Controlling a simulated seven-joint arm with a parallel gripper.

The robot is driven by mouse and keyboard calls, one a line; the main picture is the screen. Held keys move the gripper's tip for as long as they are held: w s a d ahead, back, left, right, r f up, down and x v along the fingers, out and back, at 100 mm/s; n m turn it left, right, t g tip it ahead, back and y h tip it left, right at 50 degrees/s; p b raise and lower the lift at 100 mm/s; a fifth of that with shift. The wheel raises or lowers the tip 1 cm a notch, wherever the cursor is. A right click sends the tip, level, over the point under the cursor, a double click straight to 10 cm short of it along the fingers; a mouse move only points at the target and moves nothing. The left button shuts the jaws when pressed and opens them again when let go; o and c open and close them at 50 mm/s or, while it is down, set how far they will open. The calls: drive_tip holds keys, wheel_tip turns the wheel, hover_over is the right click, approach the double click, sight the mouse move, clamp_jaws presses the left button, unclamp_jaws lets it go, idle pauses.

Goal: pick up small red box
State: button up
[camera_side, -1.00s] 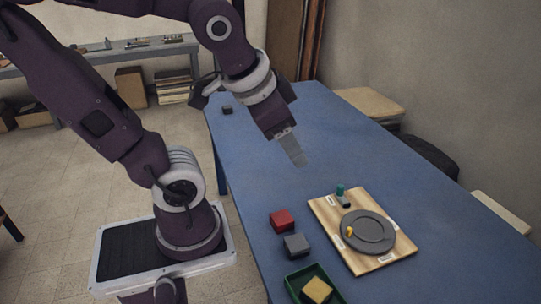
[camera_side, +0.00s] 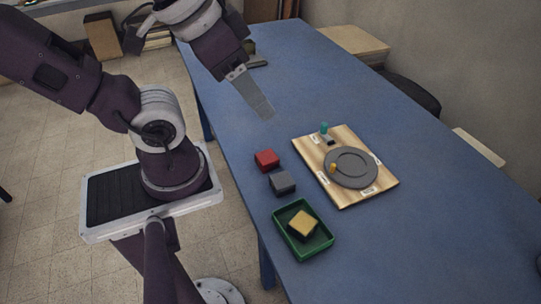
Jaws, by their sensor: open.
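The small red box (camera_side: 267,160) sits on the blue table near its left edge, just behind a grey box (camera_side: 282,182). My gripper (camera_side: 268,112) is above the table, up and behind the red box in the picture, with clear space between them. Its fingers point down and are seen nearly edge-on, so the gap between them is hard to see. Nothing shows in its grip. The red box is fully visible.
A green tray (camera_side: 327,239) holding a yellow-topped dark box (camera_side: 303,225) stands in front of the grey box. To the right, a wooden board (camera_side: 349,201) bears a grey round plate (camera_side: 369,180), a small yellow piece (camera_side: 333,168) and a teal piece (camera_side: 324,128). The table's right side is clear.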

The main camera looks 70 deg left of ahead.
sight(272, 164)
idle(0.4)
drive_tip(key=o, duration=0.4)
drive_tip(key=w+a+f+m+g+y, duration=0.2)
drive_tip(key=w+f+m+g+y, duration=0.3)
drive_tip(key=f, duration=0.4)
drive_tip(key=w+a+f+m+g+y, duration=0.2)
drive_tip(key=w+f+m+g, duration=0.15)
drive_tip(key=w+f, duration=0.4)
drive_tip(key=a+f+m+y, duration=0.1)
drive_tip(key=f+m+y, duration=0.1)
drive_tip(key=f, duration=0.3)
drive_tip(key=a+f+m+t+y, duration=0.1)
drive_tip(key=f+m+y, duration=0.1)
drive_tip(key=f, duration=0.4)
drive_tip(key=s+a+f+m+y, duration=0.1)
drive_tip(key=a+f+m+y, duration=0.1)
drive_tip(key=f+m, duration=0.2)
drive_tip(key=shift+s+f+t, duration=0.1)
drive_tip(key=shift+f+t, duration=0.25)
drive_tip(key=shift+f, duration=0.4)
drive_tip(key=shift+m, duration=0.25)
drive_tip(key=x, duration=0.7)
drive_tip(key=shift+s+f, duration=0.1)
